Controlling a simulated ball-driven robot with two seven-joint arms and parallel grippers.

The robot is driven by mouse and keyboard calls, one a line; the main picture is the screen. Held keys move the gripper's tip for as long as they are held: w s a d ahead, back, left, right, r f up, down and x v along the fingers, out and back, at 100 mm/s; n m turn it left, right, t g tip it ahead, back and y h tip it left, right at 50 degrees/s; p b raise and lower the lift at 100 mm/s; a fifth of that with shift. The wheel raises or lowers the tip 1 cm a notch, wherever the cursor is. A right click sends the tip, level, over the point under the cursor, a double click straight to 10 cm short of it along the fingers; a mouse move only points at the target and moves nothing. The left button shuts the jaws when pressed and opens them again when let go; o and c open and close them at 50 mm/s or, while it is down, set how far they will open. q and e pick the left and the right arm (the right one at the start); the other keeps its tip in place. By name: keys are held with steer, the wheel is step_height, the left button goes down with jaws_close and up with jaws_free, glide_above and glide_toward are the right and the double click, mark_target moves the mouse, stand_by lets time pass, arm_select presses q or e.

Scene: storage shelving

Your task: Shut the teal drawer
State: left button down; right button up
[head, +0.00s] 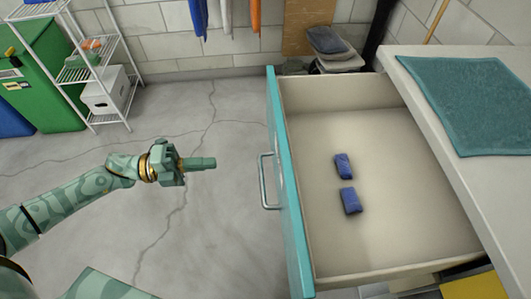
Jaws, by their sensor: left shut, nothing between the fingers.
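The teal drawer (286,185) is pulled well out from under the white counter, with its teal front facing left. A metal bar handle (265,181) is on the front. Two small blue items, one farther (343,166) and one nearer (351,201), lie on the pale drawer floor. My left gripper (212,163) is shut and empty. It is left of the handle, pointing right toward the drawer front, with a gap between them. My right gripper is not in view.
The counter (407,66) with a teal towel (470,103) is at right. A white shelf rack (97,70) and green bin (42,85) stand at the back left. The cracked grey floor (215,240) left of the drawer is clear.

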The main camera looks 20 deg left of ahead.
mark_target(276, 157)
arm_select(q)
steer(key=b+x, duration=0.2)
steer(key=x, duration=1.1)
steer(key=shift+w, duration=0.15)
steer(key=shift+d, duration=0.1)
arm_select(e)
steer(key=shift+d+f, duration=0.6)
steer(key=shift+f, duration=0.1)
arm_select(q)
steer(key=shift+w, duration=0.1)
